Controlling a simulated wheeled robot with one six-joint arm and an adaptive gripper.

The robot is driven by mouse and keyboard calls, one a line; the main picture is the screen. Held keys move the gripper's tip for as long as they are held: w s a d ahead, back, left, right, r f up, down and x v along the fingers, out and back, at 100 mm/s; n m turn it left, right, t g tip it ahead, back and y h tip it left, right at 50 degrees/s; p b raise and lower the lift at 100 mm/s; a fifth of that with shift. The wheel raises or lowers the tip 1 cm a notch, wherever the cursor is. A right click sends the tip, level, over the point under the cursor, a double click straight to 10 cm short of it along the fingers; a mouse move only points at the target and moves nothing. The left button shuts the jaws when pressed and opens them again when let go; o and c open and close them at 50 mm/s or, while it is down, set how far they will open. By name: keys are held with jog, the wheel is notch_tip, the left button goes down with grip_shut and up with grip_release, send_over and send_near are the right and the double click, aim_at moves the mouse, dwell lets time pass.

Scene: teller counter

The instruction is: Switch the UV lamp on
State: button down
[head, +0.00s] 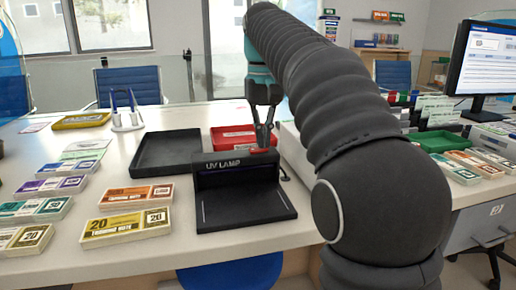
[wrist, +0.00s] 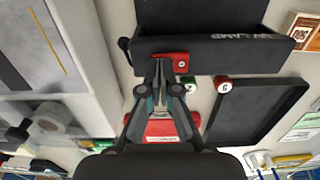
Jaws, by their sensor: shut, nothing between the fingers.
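The UV lamp (head: 238,205) is a black unit with a hood lettered "UV LAMP" and a flat base, standing at the counter's front. A red switch (head: 263,150) sits at the right end of the hood's top; it also shows in the wrist view (wrist: 181,62). My gripper (head: 264,143) points down, shut and empty, with its tips right at the switch. In the wrist view the tips (wrist: 158,64) overlap the red switch; I cannot tell whether they press it. No clear glow shows under the hood.
A black tray (head: 134,172) stands left of the lamp and a red tray (head: 216,146) behind it. Training notes (head: 127,222) lie in stacks at the left. A pen stand (head: 126,126) is further back. A monitor (head: 484,62) stands at the right.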

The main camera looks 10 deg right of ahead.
jog(key=shift+f, duration=0.2)
notch_tip(320, 180, up, 5)
jog(key=p, duration=0.4)
jog(key=shift+r, duration=1)
